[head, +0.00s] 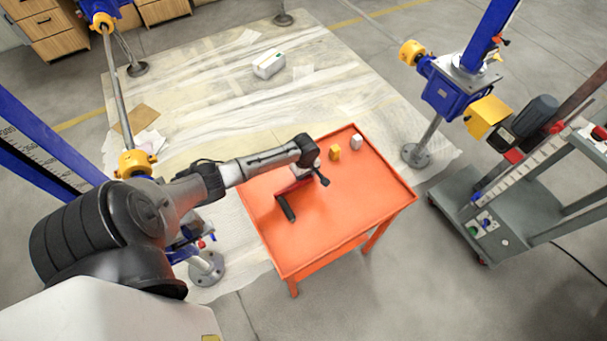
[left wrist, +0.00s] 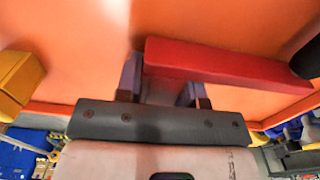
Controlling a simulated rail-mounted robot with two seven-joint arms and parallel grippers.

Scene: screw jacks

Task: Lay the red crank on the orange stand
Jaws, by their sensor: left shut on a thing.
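The red crank (head: 293,186) is a red bar with a black handle at its lower end in the head view. It is over the orange stand (head: 345,225), a table-like stand with a raised rim. My left gripper (head: 307,173) is shut on the crank near the bar's upper end. In the left wrist view my left gripper (left wrist: 163,90) has the red crank (left wrist: 220,63) between its fingers, with the orange surface behind. I cannot tell whether the crank touches the stand. My right gripper is not in view.
A yellow block (head: 335,153) and a pale block (head: 356,142) stand near the stand's far edge. The near and right parts of the stand are clear. A grey cart (head: 470,205) stands to the right. Blue screw jacks (head: 450,95) stand around a plastic-covered floor area.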

